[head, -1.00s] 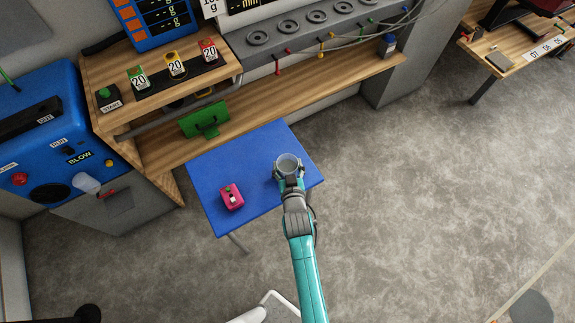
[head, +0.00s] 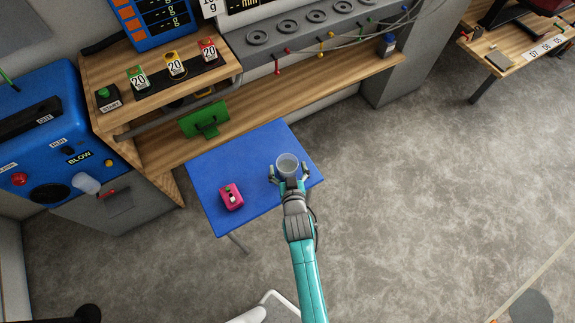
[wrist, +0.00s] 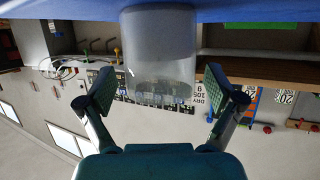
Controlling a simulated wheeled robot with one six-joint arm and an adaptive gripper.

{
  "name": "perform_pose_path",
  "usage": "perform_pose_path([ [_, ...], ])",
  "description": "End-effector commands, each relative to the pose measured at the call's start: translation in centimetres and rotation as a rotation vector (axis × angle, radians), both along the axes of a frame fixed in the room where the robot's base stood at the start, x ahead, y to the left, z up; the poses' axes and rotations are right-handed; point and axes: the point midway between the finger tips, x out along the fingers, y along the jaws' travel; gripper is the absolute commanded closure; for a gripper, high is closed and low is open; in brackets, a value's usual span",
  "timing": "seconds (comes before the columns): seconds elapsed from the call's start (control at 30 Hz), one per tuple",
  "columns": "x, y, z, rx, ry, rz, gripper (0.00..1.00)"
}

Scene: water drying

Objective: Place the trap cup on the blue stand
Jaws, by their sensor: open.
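The trap cup (head: 287,164) is a clear, greyish cup standing upright on the blue stand (head: 255,202), towards its right side. In the wrist view, which looks upside down, the cup (wrist: 158,50) rests against the blue surface (wrist: 250,9) at the top. My gripper (head: 288,178) is at the near side of the cup, low over the stand. In the wrist view its two fingers (wrist: 168,92) are spread wide, with visible gaps between each pad and the cup. The gripper is open and holds nothing.
A pink box (head: 232,197) with a small button lies on the stand's left part. A green panel (head: 204,120) stands on the wooden bench (head: 165,148) behind. A blue machine (head: 52,150) is at the left. Open grey floor (head: 430,210) lies to the right.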

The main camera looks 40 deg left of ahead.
Motion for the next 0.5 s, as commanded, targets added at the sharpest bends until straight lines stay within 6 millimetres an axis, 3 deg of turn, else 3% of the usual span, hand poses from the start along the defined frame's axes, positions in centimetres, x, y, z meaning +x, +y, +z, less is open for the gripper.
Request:
perform_pose_path([
  [0.5,-6.1,-6.0,3.0,-0.001,0.001,0.0,0.08],
])
